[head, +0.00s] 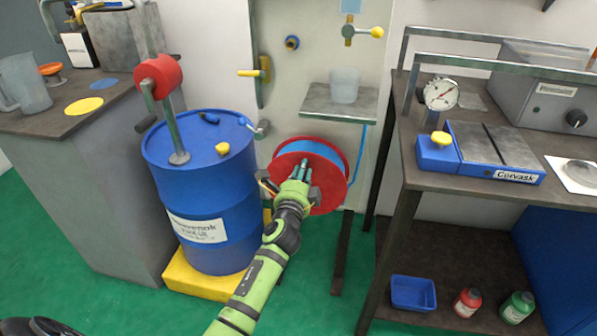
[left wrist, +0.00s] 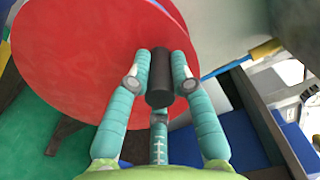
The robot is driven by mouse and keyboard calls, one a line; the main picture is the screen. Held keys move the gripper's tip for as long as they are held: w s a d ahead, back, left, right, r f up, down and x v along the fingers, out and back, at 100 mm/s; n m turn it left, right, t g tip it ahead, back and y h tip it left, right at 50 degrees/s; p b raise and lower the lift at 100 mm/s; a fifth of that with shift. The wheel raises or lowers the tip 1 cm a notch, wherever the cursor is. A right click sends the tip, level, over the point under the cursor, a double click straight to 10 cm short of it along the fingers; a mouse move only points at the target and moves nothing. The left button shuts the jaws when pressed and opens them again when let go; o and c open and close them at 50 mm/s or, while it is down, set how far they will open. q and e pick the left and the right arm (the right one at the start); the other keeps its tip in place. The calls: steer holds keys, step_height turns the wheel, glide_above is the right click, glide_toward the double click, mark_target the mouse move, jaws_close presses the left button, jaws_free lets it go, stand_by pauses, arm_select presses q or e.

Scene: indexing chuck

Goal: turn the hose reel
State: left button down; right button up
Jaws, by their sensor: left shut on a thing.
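The hose reel (head: 330,198) has a red disc face and a blue hose behind it, and is mounted low by the wall panel, right of the blue drum. Its red face fills the upper left of the left wrist view (left wrist: 72,55). A dark cylindrical handle (left wrist: 160,78) sticks out from the face. My left gripper (head: 302,172) is at the face, with its teal fingers on both sides of the handle in the left wrist view (left wrist: 160,76), shut on it. In the head view the fingers hide the handle. My right gripper is in neither view.
A blue drum (head: 215,235) with a hand pump stands on a yellow base (head: 205,283) close left of the reel. A small wall shelf (head: 340,103) with a cup is above it. A dark workbench (head: 400,215) stands to the right. Green floor is open in front.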

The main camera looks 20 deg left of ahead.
arm_select(q)
steer(key=shift+d+r, duration=0.1)
steer(key=shift+r, duration=0.05)
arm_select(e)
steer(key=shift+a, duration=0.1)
arm_select(q)
steer(key=c, duration=1.1)
jaws_free()
steer(key=shift+w, duration=0.1)
steer(key=v, duration=1.2)
